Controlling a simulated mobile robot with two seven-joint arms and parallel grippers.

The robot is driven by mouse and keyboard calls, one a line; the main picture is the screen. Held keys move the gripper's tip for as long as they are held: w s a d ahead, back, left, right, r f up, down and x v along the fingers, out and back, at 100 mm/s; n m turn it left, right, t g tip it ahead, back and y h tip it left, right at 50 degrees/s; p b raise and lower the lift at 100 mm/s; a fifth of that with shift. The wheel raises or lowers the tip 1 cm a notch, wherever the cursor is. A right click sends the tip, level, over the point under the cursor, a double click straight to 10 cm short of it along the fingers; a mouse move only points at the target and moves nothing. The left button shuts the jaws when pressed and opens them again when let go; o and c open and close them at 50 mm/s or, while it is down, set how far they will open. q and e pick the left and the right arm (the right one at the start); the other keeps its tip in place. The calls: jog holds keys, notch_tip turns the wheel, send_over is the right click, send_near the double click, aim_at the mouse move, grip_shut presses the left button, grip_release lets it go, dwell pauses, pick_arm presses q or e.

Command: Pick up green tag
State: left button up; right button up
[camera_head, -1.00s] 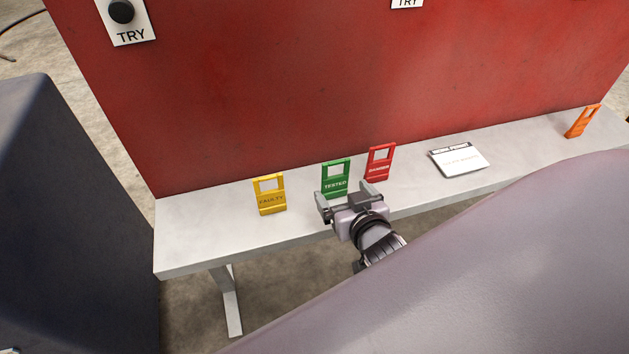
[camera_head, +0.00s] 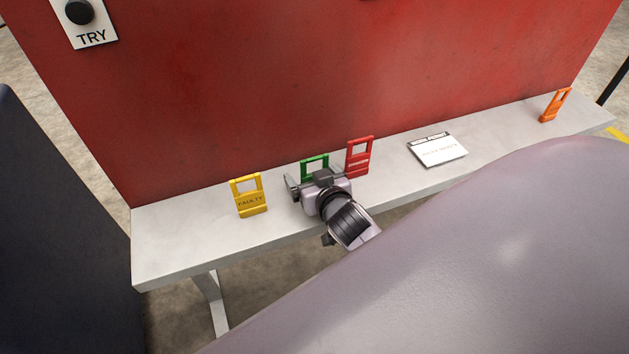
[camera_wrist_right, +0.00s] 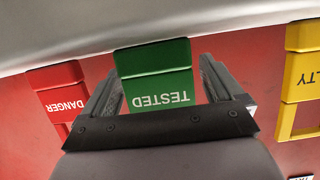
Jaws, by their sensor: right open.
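The green tag (camera_head: 314,163) stands upright on the bench in the head view, between the yellow and red tags. Its lower part is hidden behind my right gripper (camera_head: 316,181). In the right wrist view the green tag (camera_wrist_right: 155,78) appears upside down, with the word TESTED on it. There, my right gripper (camera_wrist_right: 163,85) is open, with one finger on each side of the tag's lettered part. I cannot tell whether the fingers touch it. My left gripper is not in view.
On the grey bench (camera_head: 190,240), a yellow FAULTY tag (camera_head: 250,203) stands to the left and a red DANGER tag (camera_head: 358,163) close on the right. A white permit pad (camera_head: 438,152) lies further right, then an orange tag (camera_head: 553,106). A red panel (camera_head: 240,90) rises behind.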

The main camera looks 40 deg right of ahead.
jog(key=c, duration=1)
jog(key=shift+c, duration=0.2)
